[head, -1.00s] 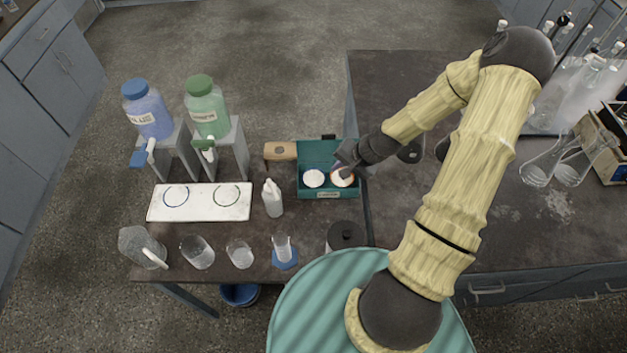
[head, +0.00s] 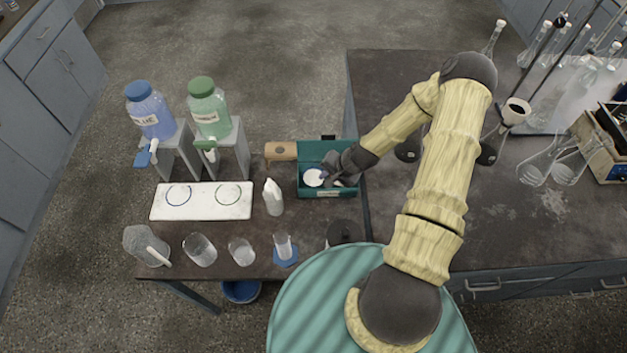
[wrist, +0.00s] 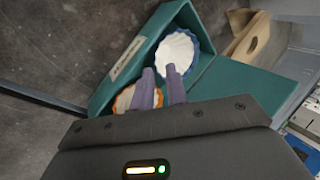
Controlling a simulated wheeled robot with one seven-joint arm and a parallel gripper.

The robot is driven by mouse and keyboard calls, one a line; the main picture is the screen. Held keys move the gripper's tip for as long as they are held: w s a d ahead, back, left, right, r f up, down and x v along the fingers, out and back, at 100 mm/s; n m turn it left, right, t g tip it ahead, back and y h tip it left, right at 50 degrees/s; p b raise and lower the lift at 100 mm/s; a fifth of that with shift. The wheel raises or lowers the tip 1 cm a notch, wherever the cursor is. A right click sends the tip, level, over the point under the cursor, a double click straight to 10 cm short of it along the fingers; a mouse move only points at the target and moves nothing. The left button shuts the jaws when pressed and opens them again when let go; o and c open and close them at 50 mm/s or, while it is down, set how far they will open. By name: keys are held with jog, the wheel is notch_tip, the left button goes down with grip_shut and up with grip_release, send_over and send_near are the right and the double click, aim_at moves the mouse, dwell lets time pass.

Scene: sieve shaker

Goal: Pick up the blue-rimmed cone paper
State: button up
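The blue-rimmed cone paper (head: 312,178) is white and fluted and sits in the left part of a teal box (head: 310,151). In the wrist view the paper (wrist: 178,50) lies just beyond my fingertips. My gripper (wrist: 160,70) is open, with a narrow gap between its purple fingers. The right fingertip overlaps the near edge of the paper; I cannot tell whether it touches. An orange-rimmed paper (wrist: 124,99) lies in the box's other part, partly hidden behind the left finger. In the head view my gripper (head: 326,173) is over the box.
A white bottle (head: 273,197) stands left of the box, and a wooden piece (head: 281,151) lies behind it. A dark round container (head: 343,233) is in front. Glass beakers (head: 200,250) line the front edge. The box's raised lid (wrist: 232,88) is near my fingers.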

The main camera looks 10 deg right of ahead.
aim_at(321, 181)
jog(key=shift+f, duration=0.1)
jog(key=shift+p+x, duration=1.35)
jog(key=shift+x, duration=1.2)
jog(key=shift+w, duration=0.1)
grip_shut()
notch_tip(321, 181, up, 10)
jog(key=b, duration=0.3)
